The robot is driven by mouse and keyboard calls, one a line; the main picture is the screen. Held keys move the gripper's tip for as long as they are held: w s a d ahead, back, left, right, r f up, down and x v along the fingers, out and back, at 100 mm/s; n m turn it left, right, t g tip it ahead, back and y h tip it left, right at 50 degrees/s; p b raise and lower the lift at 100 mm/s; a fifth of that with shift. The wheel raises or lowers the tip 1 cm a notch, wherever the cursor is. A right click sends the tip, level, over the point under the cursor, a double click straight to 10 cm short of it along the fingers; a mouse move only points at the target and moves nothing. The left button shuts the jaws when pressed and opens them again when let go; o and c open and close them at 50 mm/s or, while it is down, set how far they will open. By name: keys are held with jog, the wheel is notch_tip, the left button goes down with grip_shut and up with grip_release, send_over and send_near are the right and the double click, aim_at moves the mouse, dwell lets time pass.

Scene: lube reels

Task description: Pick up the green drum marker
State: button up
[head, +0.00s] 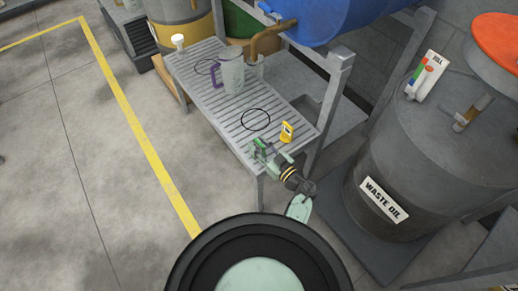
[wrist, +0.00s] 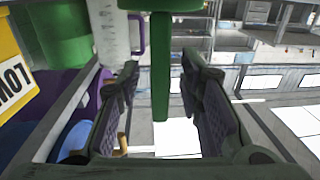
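The green drum marker (head: 260,143) is at the front edge of the slatted bench in the head view, small and partly hidden by my gripper (head: 268,157). In the wrist view the marker (wrist: 160,65) shows as a narrow green stem with a wider green part at the top of the picture. The stem is between the two fingers of my gripper (wrist: 161,75), with a visible gap on each side. My gripper is open and not closed on it.
A yellow marker (head: 286,131) stands just right of my gripper. A measuring jug (head: 232,76) with a purple handle and a white-capped item (head: 178,42) are farther back on the slatted bench (head: 222,118). A bench post (head: 330,110) and waste oil drum (head: 440,150) stand right.

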jog(key=shift+c, duration=0.3)
grip_shut()
dwell(0.3)
